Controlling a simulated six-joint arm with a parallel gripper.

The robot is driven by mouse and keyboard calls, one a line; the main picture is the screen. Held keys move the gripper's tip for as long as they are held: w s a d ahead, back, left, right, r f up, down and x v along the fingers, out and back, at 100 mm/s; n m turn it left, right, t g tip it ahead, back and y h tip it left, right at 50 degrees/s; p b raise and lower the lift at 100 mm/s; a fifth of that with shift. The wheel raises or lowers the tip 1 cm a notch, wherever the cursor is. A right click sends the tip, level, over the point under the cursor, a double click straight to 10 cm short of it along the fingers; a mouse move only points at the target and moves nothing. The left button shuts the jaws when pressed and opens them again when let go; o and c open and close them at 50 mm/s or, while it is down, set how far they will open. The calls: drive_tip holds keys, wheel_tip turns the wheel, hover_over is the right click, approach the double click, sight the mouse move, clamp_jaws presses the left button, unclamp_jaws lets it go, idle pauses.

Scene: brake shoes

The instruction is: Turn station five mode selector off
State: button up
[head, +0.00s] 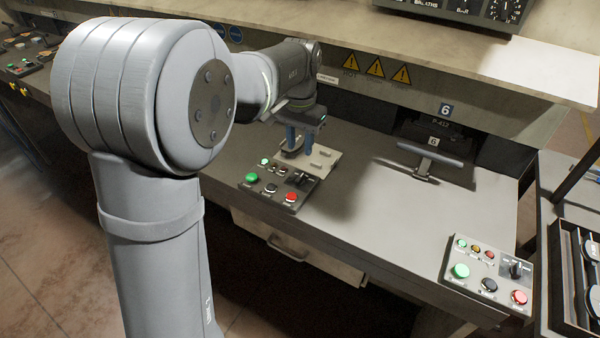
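A control panel (277,190) sits at the front edge of the bench, left of centre. It has a large green button, a black button, a red button and small lamps. A dark selector knob (303,178) is at its right rear; its setting is too small to read. No number five label is visible. My gripper (301,150) points down just behind this panel, above a pale fixture plate (322,162). Its two blue fingers look apart, with a gap between them. Their tips are partly hard to make out, and they appear clear of the knob.
A second panel (487,275) with a black selector (516,269) stands at the right, by the station marked 6 (446,110). A grey-handled fixture (430,155) is behind it. The bench between the panels is clear. A shelf (440,50) overhangs the back.

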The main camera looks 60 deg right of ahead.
sight(300, 177)
wheel_tip(300, 177, down, 11)
drive_tip(key=shift+r, duration=0.15)
clamp_jaws()
